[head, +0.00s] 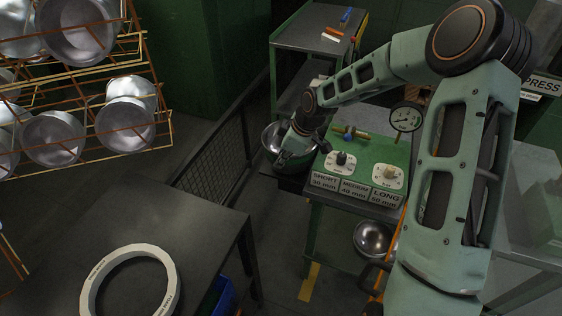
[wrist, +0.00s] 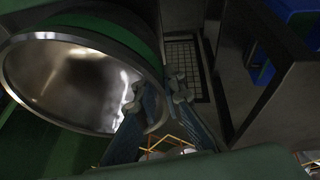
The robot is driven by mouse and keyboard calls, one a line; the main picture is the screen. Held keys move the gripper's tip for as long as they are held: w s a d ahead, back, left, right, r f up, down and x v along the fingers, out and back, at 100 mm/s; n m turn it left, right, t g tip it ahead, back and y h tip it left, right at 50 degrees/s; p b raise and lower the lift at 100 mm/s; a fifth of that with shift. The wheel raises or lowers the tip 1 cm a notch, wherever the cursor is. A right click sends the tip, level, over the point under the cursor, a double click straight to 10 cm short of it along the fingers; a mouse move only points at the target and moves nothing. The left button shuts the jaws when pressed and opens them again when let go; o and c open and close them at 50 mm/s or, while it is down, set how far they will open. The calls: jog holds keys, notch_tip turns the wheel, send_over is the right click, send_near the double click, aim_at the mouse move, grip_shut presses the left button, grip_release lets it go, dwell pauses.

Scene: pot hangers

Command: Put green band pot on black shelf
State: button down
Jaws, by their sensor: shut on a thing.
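The green band pot (head: 272,136) is a shiny metal pot at the left end of the green machine bench, partly hidden by my arm. In the wrist view the green band pot (wrist: 75,85) fills the left, its open mouth towards the camera and its green band along the upper edge. My gripper (head: 292,152) is at the pot's side. In the wrist view my gripper (wrist: 160,95) is shut on the pot's rim. A black shelf (head: 292,184) juts out just below the pot; I cannot tell whether they touch.
The green bench (head: 365,155) carries knobs, a gauge and length labels. Another metal bowl (head: 372,238) sits below it. A wire rack (head: 100,85) of pots stands at left. A dark table (head: 200,225) holds a white ring (head: 92,290). A mesh fence (head: 215,158) runs between.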

jog(key=shift+w+f, duration=0.1)
jog(key=shift+f, duration=0.55)
jog(key=c, duration=2)
grip_release()
jog(key=shift+c, duration=0.2)
jog(key=v, duration=1.2)
jog(key=shift+p, duration=0.3)
